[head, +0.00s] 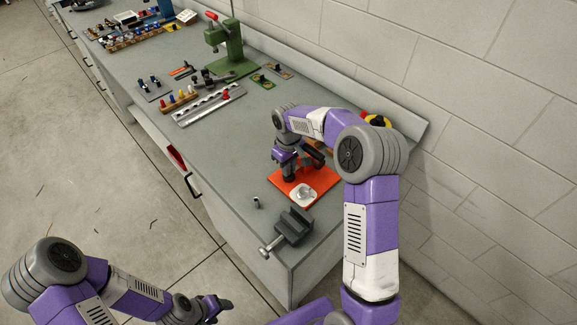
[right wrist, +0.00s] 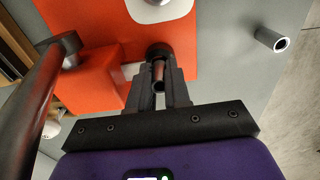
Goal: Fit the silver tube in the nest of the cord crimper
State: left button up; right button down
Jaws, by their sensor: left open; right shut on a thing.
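The cord crimper (head: 287,186) shows as an orange base plate with a white round-ended pad (head: 303,193) on the bench. In the right wrist view its orange block (right wrist: 100,80) and a thick dark lever (right wrist: 35,105) stand left of the fingers. My right gripper (right wrist: 160,82) is shut on a shiny metal tube (right wrist: 158,72), tinted reddish, low over the orange plate. A dark round part (right wrist: 160,50) lies just beyond the fingertips; whether the tube touches it I cannot tell. My left gripper (head: 217,305) is open and empty, off the bench.
A dark vise (head: 292,226) sits near the bench's end. A green press (head: 232,52) and racks of small parts (head: 178,101) stand further along. The wall runs behind.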

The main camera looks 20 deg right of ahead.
jog(key=shift+s+f, duration=0.2)
jog(key=shift+f, duration=0.2)
dwell(0.4)
jog(key=c, duration=1)
grip_release()
jog(key=shift+s, duration=0.1)
jog(key=shift+c, duration=0.2)
jog(key=shift+o, duration=0.2)
jog(key=shift+d, duration=0.1)
jog(key=r, duration=0.2)
jog(key=r+p, duration=0.1)
jog(key=r, duration=0.2)
jog(key=r+p, duration=0.1)
jog(key=r, duration=0.2)
jog(key=shift+a+r, duration=0.15)
jog(key=shift+a, duration=0.25)
